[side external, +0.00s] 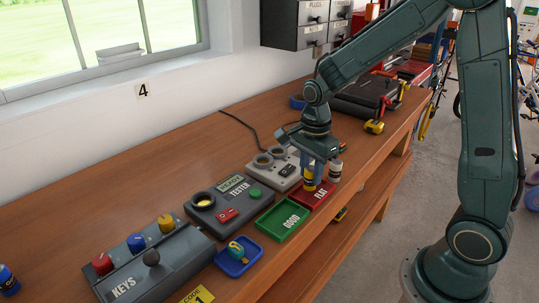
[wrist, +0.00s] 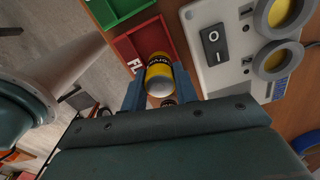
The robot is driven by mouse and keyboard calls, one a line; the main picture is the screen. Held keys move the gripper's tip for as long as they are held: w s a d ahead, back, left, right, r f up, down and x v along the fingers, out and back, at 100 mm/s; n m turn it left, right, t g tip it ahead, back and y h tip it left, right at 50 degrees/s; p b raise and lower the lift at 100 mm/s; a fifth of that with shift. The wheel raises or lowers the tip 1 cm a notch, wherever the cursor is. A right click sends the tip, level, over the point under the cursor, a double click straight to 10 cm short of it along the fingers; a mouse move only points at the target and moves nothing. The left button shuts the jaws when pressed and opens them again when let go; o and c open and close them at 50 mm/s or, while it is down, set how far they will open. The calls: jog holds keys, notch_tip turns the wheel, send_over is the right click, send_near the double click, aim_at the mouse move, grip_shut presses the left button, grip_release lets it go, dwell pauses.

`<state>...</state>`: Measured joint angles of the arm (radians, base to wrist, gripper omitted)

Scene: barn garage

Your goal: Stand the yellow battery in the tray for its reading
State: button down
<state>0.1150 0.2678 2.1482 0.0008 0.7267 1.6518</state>
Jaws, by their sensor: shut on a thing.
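The yellow battery (side external: 308,179) is upright between the fingers of my gripper (side external: 320,168), which is shut on it. It is over or in the red FLAT tray (side external: 322,198); I cannot tell whether its base touches the floor. In the wrist view the yellow battery (wrist: 159,74) has a dark lettered band, and the red tray (wrist: 131,44) lies beyond it. A second battery with a pale top (side external: 335,171) stands close on the right. The green GOOD tray (side external: 283,221) is beside the red one. The grey tester (side external: 231,207) has a small display and a yellow-ringed round well.
A pale device with two round wells (side external: 275,165) stands behind the red tray. A blue battery (side external: 8,280) is at the left edge. A dark case (side external: 362,98) lies farther back.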

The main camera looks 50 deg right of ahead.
aim_at(312, 169)
jog(key=shift+f, duration=0.55)
jog(key=shift+f, duration=0.15)
jog(key=c, duration=1.1)
grip_release()
notch_tip(312, 169, up, 12)
jog(key=shift+r, duration=0.2)
jog(key=shift+s, duration=0.1)
